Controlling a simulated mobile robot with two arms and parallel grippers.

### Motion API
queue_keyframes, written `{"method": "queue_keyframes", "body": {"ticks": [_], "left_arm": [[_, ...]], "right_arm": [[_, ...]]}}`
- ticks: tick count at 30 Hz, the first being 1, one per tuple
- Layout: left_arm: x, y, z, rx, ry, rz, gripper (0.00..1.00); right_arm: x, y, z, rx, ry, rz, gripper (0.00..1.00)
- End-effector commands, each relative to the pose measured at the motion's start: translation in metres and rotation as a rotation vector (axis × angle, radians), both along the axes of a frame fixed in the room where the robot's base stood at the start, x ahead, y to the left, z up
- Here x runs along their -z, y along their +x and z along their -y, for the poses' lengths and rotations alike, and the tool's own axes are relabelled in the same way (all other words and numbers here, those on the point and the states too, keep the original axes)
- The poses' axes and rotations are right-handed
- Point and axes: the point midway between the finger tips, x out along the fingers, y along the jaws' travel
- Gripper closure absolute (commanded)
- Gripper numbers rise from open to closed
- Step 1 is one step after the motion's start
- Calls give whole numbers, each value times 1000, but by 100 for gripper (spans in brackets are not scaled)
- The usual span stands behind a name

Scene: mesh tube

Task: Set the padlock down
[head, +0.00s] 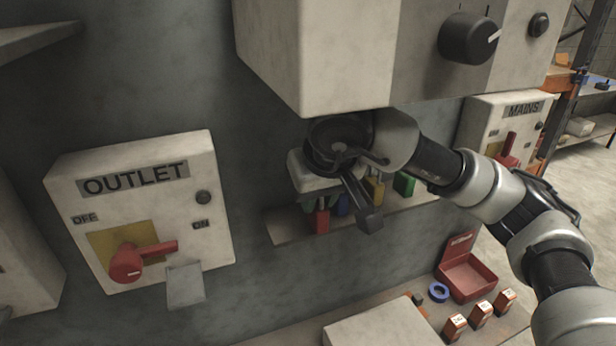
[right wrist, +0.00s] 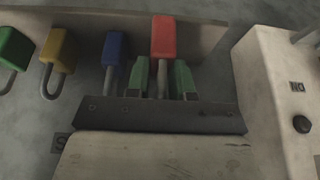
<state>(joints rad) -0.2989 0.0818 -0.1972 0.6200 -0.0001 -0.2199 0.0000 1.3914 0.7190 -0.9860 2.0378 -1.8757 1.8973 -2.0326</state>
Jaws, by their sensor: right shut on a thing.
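The red padlock (head: 321,221) is in my right gripper (head: 318,202), in front of a narrow ledge (head: 283,229) on the wall. In the right wrist view the red padlock (right wrist: 163,38) shows with its shackle between the two green fingertips of the right gripper (right wrist: 160,82). The gripper is shut on the shackle, and the red body extends beyond the fingertips. I cannot tell whether the padlock touches the ledge. My left gripper is not in view.
Blue (head: 342,205), yellow (head: 375,189) and green (head: 404,184) padlocks are in a row beside the red one. The OUTLET box (head: 215,225) is left, and a large box (head: 330,60) overhangs the gripper. A red bin (head: 468,278) is on the bench below.

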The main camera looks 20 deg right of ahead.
Motion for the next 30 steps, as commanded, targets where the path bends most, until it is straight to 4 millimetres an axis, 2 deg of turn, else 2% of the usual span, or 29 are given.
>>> {"method": "queue_keyframes", "body": {"ticks": [7,11,23,24,28,30], "left_arm": [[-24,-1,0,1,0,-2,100],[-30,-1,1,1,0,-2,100],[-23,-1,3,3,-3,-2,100],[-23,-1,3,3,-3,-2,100],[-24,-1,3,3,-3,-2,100],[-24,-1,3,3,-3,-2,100]], "right_arm": [[-3,41,-2,2,1,-3,100],[4,39,-1,0,0,0,100],[11,38,-1,0,-1,2,100],[10,38,-1,0,-1,2,74],[10,38,-1,0,-1,1,54],[10,38,-1,0,-1,0,52]]}}
